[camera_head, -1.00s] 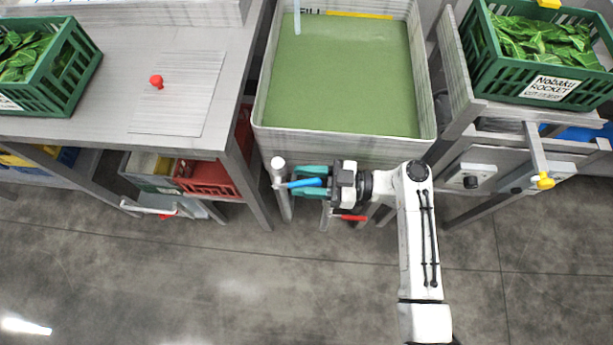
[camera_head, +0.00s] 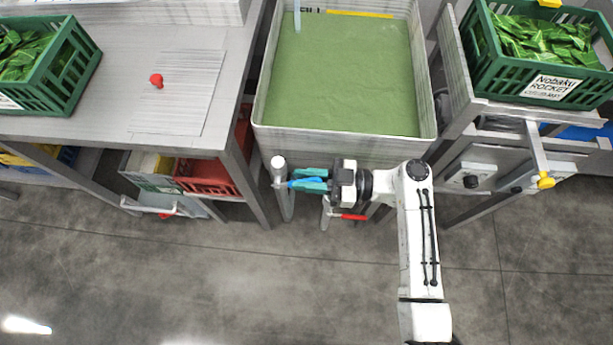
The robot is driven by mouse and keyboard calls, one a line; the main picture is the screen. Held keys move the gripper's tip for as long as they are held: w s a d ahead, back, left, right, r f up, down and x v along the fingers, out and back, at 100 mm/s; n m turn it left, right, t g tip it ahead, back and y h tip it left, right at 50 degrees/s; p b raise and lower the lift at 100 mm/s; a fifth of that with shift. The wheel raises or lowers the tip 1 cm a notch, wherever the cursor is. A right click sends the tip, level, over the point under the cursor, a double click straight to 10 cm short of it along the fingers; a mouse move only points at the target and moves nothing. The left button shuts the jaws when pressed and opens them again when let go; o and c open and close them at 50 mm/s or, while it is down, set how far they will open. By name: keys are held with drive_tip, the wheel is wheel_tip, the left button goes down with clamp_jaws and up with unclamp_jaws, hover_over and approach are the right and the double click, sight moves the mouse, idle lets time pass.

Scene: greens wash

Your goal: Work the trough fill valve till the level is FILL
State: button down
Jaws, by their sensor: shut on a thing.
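The trough (camera_head: 345,146) stands at top centre, holding green water (camera_head: 345,75). On its far wall, the dark FILL lettering (camera_head: 309,11) and a yellow strip (camera_head: 360,14) sit at the water's far edge; the lettering is partly cut off. The fill valve has a blue lever (camera_head: 298,183) running right from a white upright pipe (camera_head: 279,170), in front of the trough's near left corner. My gripper (camera_head: 314,181), with teal fingers, reaches in from the right and is shut on the blue lever. The fingers hide part of the lever.
A red-handled lever (camera_head: 352,217) sits low, just below my gripper. A table (camera_head: 120,95) with a red knob (camera_head: 156,80) and a green crate of leaves (camera_head: 50,75) stands left. Another leaf crate (camera_head: 545,75) stands right. The floor in front is clear.

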drive_tip(key=shift+f, duration=0.1)
drive_tip(key=b, duration=0.1)
drive_tip(key=f+b, duration=0.1)
drive_tip(key=b, duration=0.1)
drive_tip(key=shift+d+y, duration=0.2)
drive_tip(key=shift+y, duration=0.1)
drive_tip(key=f+y+b, duration=0.1)
drive_tip(key=y+b, duration=0.1)
drive_tip(key=b, duration=0.3)
drive_tip(key=d+f+y+b, duration=0.1)
drive_tip(key=b, duration=0.4)
drive_tip(key=f+y+b, duration=0.1)
drive_tip(key=y+b, duration=0.1)
drive_tip(key=b, duration=0.4)
drive_tip(key=shift+d+f+y, duration=0.3)
drive_tip(key=shift+b, duration=0.55)
drive_tip(key=c, duration=1.1)
unclamp_jaws()
